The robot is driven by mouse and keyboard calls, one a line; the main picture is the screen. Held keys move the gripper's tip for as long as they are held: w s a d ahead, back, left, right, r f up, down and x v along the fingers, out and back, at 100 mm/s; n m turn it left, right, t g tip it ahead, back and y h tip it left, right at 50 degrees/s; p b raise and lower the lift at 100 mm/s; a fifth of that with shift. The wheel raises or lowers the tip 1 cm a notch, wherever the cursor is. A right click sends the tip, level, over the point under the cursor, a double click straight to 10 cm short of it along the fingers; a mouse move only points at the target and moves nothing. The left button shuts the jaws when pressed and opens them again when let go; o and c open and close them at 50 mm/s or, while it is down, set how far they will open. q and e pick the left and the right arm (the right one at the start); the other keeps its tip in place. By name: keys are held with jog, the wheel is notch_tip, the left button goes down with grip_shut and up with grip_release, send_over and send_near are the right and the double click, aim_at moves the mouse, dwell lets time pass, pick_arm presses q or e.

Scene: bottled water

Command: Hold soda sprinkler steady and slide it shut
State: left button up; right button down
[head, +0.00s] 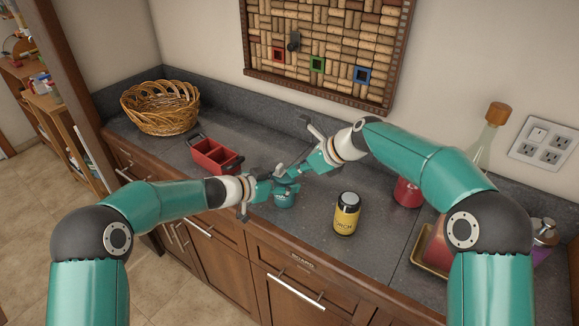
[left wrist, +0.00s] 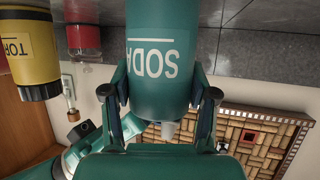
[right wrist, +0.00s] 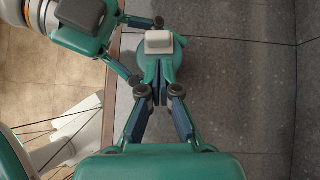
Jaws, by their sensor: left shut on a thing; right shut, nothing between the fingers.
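The soda sprinkler (head: 284,201) is a teal container standing at the counter's front part. In the left wrist view its body (left wrist: 160,65) shows a white SODA label, upside down. My left gripper (head: 277,190) has its fingers on either side of the body, shut on it. In the right wrist view the sprinkler's teal top (right wrist: 155,68) carries a pale grey slider piece (right wrist: 158,42). My right gripper (head: 290,177) is shut and empty, its fingertips together at the top, close to the slider. Whether they touch it I cannot tell. The slider's opening is hidden.
A yellow shaker (head: 346,214) with a dark lid stands right of the sprinkler. A red divided box (head: 214,157) and a wicker basket (head: 160,108) are at the left. A red-based container (head: 407,194) stands behind my right arm. The counter's front edge is close.

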pick_arm(q)
jog(key=shift+a, duration=0.15)
pick_arm(e)
jog(key=v, duration=1.1)
jog(key=shift+s+d+f, duration=0.15)
jog(key=shift+d+f, duration=0.2)
jog(key=shift+d, duration=0.05)
pick_arm(q)
jog(key=o, duration=1.1)
jog(key=shift+o, duration=0.2)
